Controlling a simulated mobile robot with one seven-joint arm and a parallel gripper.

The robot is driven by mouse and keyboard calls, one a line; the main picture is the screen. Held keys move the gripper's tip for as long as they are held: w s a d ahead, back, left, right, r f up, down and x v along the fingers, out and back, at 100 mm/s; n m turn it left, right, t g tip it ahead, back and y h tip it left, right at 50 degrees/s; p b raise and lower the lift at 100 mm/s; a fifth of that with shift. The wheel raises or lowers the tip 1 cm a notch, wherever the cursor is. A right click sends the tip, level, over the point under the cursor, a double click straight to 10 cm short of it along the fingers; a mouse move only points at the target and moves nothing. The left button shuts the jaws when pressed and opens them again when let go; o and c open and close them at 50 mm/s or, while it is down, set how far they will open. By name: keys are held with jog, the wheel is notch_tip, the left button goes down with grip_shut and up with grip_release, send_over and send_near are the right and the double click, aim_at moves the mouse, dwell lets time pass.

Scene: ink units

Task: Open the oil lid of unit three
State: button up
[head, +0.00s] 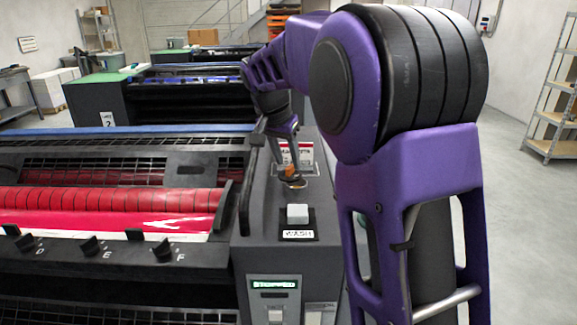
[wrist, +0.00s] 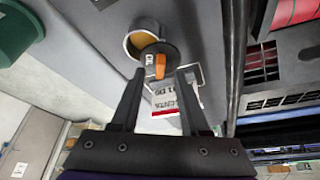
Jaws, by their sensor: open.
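In the wrist view a round oil cup (wrist: 137,35) has a pale rim and amber inside. A dark round lid (wrist: 170,50) with an orange tab (wrist: 160,66) overlaps part of the cup and leaves the amber inside showing, so it looks at least partly open. My gripper (wrist: 161,72) is open, its two fingers apart on either side of the tab; I cannot tell whether either touches it. In the head view my gripper (head: 290,172) is low over the top of the unit with red rollers, with the orange tab (head: 292,181) small below it.
A white and red label (wrist: 180,98) lies behind the fingers, partly hidden. A pale WASH button (head: 297,214) and a green display (head: 274,284) are on the near console. Red rollers (head: 110,202) lie left. Another unit (head: 190,97) stands behind.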

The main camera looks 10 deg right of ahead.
jog(key=shift+x, duration=1)
grip_shut()
